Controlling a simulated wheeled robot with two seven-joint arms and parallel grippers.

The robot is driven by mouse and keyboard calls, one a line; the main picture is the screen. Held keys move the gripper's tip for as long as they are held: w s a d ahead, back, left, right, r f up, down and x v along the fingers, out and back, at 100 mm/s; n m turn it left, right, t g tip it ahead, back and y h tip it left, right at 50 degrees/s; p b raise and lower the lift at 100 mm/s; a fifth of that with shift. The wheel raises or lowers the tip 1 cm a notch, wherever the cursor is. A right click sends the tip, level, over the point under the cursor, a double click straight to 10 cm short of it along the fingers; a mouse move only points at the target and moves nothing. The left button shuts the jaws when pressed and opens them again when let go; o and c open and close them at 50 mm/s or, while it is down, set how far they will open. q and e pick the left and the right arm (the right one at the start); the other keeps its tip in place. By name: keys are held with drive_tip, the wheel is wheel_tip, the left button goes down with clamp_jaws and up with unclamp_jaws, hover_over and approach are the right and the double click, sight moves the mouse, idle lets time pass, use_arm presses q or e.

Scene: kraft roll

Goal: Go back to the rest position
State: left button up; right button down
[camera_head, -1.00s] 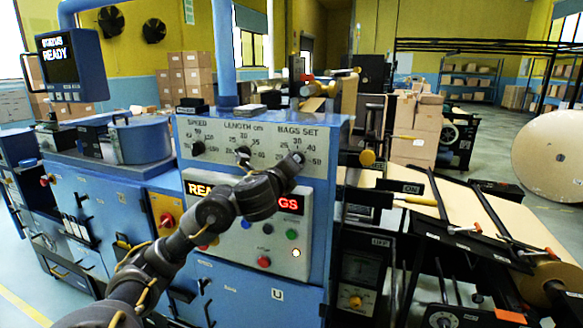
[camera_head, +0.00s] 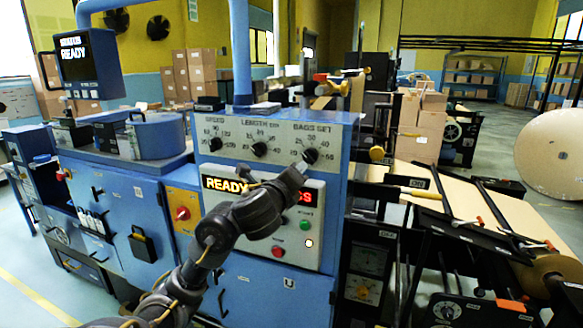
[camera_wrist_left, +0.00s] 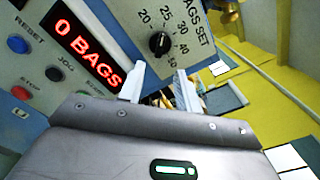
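A blue machine has a grey dial panel (camera_head: 275,140) with the speed knob (camera_head: 215,144), the length knob (camera_head: 259,149) and the bags set knob (camera_head: 310,155). My left gripper (camera_head: 300,168) is just below and left of the bags set knob. In the left wrist view my left gripper (camera_wrist_left: 158,82) is open, with a gap between two pale fingers and nothing held. The bags set knob (camera_wrist_left: 160,43) lies beyond the fingertips there, apart from them in that picture. A red display (camera_wrist_left: 88,47) reads "0 BAGS". My right gripper is not in view.
A lower panel (camera_head: 282,250) has several buttons beside my arm. A monitor (camera_head: 88,60) reading READY hangs at upper left. Paper feed rails (camera_head: 480,210) stand right of the panel, with a large kraft roll (camera_head: 553,152) farther right. Floor (camera_head: 30,265) shows at lower left.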

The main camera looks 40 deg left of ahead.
use_arm(q)
drive_tip(key=shift+s+d, duration=0.2)
drive_tip(key=shift+s, duration=0.3)
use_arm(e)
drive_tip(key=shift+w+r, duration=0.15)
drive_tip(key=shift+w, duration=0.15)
